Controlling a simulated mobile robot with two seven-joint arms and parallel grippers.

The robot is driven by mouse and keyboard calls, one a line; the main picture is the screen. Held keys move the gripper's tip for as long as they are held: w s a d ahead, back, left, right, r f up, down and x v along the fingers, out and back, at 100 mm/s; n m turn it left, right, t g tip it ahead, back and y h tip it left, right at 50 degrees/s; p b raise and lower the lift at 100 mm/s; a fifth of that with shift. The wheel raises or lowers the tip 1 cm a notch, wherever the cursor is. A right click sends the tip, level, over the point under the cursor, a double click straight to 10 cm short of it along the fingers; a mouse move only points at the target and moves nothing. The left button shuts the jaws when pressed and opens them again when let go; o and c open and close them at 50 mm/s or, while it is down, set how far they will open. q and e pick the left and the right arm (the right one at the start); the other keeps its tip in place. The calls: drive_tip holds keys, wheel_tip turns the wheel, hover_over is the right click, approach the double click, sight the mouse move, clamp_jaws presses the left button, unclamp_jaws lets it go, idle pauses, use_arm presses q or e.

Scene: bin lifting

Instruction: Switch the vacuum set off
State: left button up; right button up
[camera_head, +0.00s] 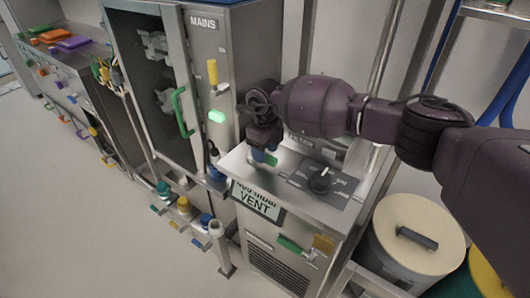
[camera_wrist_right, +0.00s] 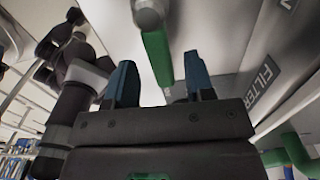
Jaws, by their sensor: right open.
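The vacuum set appears to be the steel cabinet (camera_head: 338,215) with a sloped top, a black rotary knob (camera_head: 321,181) and a plate reading VENT (camera_head: 257,200). My right gripper (camera_head: 263,152) is over the left back of its top, close to the FILTER label. A bit of green shows just under its blue fingertips. In the right wrist view my right gripper (camera_wrist_right: 160,82) is open, and a green lever (camera_wrist_right: 156,55) on a round metal hub extends between its two fingers. I cannot tell whether they touch it. My left gripper is not in view.
A taller cabinet marked MAINS (camera_head: 204,22) with a yellow lever (camera_head: 212,72) and a lit green part (camera_head: 216,116) stands to the left. A lidded drum (camera_head: 415,232) stands right. The floor at left is clear.

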wheel_tip(320, 180, up, 10)
drive_tip(key=shift+f+p, duration=0.15)
drive_tip(key=shift+p, duration=0.2)
